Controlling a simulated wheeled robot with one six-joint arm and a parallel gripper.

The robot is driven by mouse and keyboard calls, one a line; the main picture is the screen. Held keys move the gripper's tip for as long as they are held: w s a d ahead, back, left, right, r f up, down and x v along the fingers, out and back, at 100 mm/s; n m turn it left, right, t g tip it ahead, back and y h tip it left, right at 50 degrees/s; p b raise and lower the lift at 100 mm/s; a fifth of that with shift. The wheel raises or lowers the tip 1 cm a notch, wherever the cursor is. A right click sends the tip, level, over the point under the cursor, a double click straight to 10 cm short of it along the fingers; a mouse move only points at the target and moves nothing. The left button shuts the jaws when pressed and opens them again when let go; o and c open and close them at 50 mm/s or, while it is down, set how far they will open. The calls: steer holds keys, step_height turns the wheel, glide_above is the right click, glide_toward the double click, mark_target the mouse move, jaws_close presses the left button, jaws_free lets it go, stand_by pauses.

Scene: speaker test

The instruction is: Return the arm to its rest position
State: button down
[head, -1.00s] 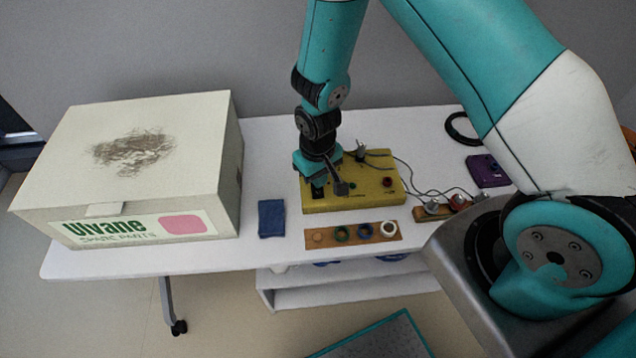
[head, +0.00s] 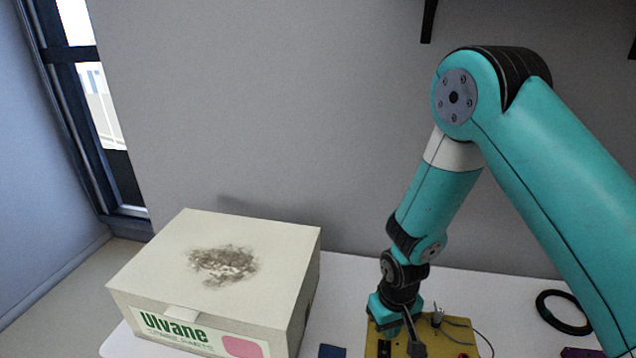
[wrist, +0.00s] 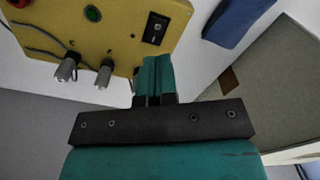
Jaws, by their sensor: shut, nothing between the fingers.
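My gripper (head: 388,322) hangs pointing down at the left end of the yellow box (head: 455,344) in the head view. Its fingertips are hard to make out there. In the wrist view my gripper (wrist: 153,66) shows two teal fingers closed together with nothing between them. They point at the yellow box (wrist: 112,28), beside its black switch (wrist: 155,28). I cannot tell whether they touch the box. My arm is bent, with its elbow high at the right of the head view.
A large cream carton (head: 140,287) stands left of my gripper. A blue cloth (head: 331,351) lies between them. A black ring (head: 563,312) and a purple box (head: 580,352) are at right. Grey plugs with cables (wrist: 68,68) stand on the yellow box. A wall is behind.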

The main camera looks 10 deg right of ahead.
step_height(320, 180, up, 12)
steer(key=s+a+y, duration=0.1)
steer(key=a+y, duration=0.1)
steer(key=a, duration=0.1)
steer(key=s+a+r+n+y, duration=0.1)
steer(key=s+r+n, duration=0.3)
steer(key=s+r, duration=1.3)
step_height(320, 180, up, 2)
steer(key=shift+s+r+n+y, duration=0.25)
steer(key=shift+s+n+y, duration=0.05)
steer(key=shift+y, duration=0.3)
steer(key=shift+a, duration=0.1)
